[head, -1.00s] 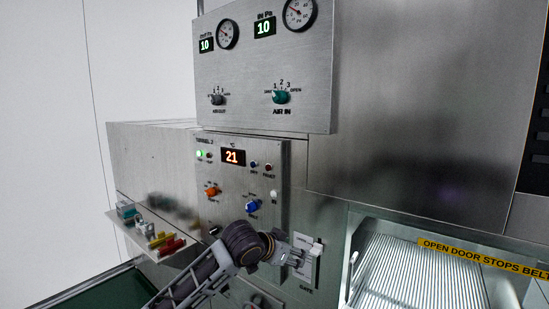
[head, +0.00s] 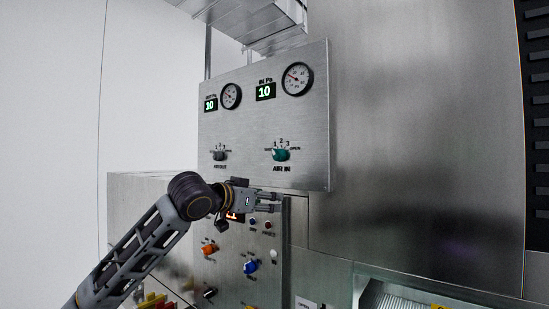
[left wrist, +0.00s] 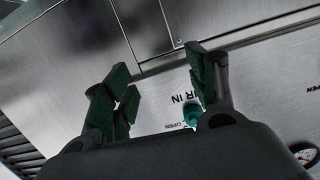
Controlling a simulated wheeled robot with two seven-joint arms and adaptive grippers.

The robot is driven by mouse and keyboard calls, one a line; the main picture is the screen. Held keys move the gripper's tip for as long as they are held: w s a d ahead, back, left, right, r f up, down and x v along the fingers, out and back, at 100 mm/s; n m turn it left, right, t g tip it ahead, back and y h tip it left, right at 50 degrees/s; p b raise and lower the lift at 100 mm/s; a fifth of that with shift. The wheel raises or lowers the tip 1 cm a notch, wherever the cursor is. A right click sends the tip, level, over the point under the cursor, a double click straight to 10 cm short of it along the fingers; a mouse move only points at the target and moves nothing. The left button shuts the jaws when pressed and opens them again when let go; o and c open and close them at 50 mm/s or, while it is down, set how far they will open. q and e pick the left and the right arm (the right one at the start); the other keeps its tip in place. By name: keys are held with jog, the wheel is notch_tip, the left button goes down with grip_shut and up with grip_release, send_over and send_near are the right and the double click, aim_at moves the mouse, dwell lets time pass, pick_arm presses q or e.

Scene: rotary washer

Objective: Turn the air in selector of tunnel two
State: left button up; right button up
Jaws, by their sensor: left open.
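The air in selector (head: 281,154) is a teal knob on the upper steel panel, above the words AIR IN. It also shows in the left wrist view (left wrist: 191,114), partly hidden by my gripper's finger. My left gripper (head: 277,202) is open and empty, below the selector near the panel's lower edge, apart from the knob. Its two dark green finger pads show in the left wrist view (left wrist: 158,90). My right gripper is in no view.
A dark air out knob (head: 219,155) sits left on the same panel, with two gauges and green displays above. The lower panel (head: 230,265) carries an orange knob (head: 208,249), a blue knob (head: 250,267) and small lamps. Plain steel wall (head: 420,150) lies to the right.

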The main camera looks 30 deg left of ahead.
pick_arm(q)
jog(key=s+a+r+t, duration=0.2)
jog(key=s+r, duration=0.4)
jog(key=r, duration=0.6)
jog(key=shift+a+n, duration=0.4)
jog(key=shift+w, duration=0.1)
jog(key=p, duration=0.4)
send_near(275, 156)
jog(key=shift+w, duration=1.9)
jog(key=w+p, duration=0.1)
jog(key=w, duration=0.3)
jog(key=shift+d+r+p, duration=0.15)
jog(key=shift+d+p, duration=0.1)
jog(key=shift+p, duration=0.15)
jog(key=shift+w+d+p, duration=0.1)
jog(key=shift+w+p, duration=0.25)
jog(key=shift+w, duration=0.65)
